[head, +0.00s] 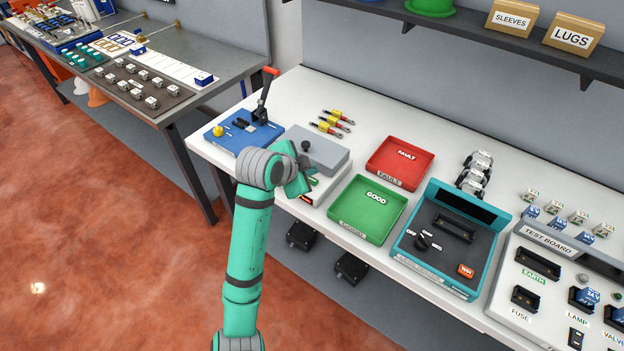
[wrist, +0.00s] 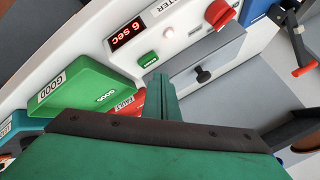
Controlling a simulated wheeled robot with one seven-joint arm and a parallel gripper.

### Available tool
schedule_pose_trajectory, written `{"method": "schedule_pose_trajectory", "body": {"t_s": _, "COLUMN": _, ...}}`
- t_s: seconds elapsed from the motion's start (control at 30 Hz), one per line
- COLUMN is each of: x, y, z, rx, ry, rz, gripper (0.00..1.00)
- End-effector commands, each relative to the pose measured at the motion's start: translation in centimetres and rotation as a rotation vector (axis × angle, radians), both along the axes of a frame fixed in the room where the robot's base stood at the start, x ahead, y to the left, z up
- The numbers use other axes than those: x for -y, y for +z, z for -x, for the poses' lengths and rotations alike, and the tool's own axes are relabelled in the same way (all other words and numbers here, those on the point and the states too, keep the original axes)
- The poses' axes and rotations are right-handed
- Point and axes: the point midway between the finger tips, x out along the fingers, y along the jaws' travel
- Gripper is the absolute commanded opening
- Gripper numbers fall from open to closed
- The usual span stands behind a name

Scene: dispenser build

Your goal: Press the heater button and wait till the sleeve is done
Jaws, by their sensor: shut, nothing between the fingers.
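The heater (head: 322,150) is a white box with a grey top and black knob, near the left end of the white bench. In the wrist view its front (wrist: 185,25) shows a red display (wrist: 126,34) reading "6 Sec", a green button (wrist: 148,58), a small round pale lamp (wrist: 168,32) and a red knob (wrist: 219,13). My gripper (wrist: 159,82) is shut and empty, its tips just beside the green button; I cannot tell whether they touch it. In the head view my gripper (head: 301,184) is at the heater's front. No sleeve shows in the heater.
Right of the heater are a green GOOD tray (head: 341,224) and a red FAULT tray (head: 425,172), then a teal tester (head: 424,268). A blue press (head: 228,139) with a red-tipped lever stands left.

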Motion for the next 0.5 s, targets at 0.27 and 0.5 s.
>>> {"method": "schedule_pose_trajectory", "body": {"t_s": 0.27, "x": 0.0, "y": 2.4, "z": 0.0, "rx": 0.002, "ry": -0.001, "rz": -0.001, "gripper": 0.00}}
{"method": "schedule_pose_trajectory", "body": {"t_s": 0.5, "x": 0.0, "y": 4.3, "z": 0.0, "rx": 0.002, "ry": -0.001, "rz": 0.000, "gripper": 0.00}}
